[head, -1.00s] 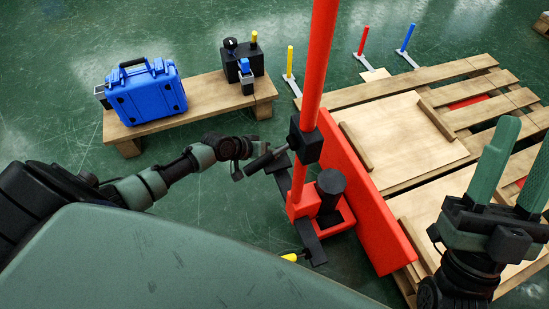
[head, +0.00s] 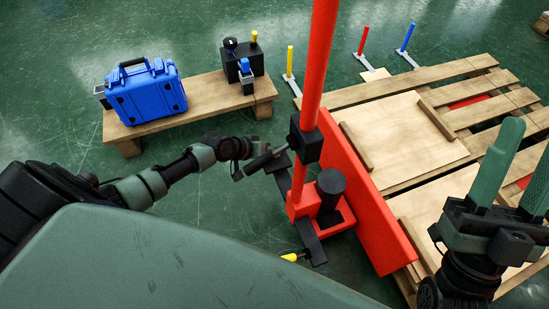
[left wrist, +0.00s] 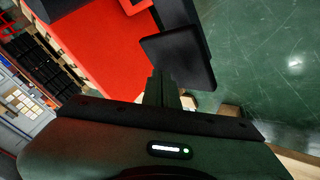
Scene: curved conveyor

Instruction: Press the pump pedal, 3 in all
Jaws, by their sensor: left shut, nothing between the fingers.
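The red pump lift (head: 319,200) stands in the middle of the head view, with a tall red mast and a black cylinder (head: 331,186) at its base. In the left wrist view a flat black pedal pad (left wrist: 180,57) sits beside the red body. My left gripper (left wrist: 162,80) is shut and empty, its fingertips at the pad's near edge; I cannot tell whether they touch. In the head view the left arm reaches the lift's left side, where the dark parts overlap. My right gripper (head: 527,145) is open and empty above the pallet at the right.
A yellow-tipped black bar (head: 310,244) lies low at the lift's front. A wooden bench (head: 187,118) at the left holds a blue case (head: 147,92) and a black box (head: 240,62). A pallet (head: 470,65) lies right of the lift. Green floor is open behind.

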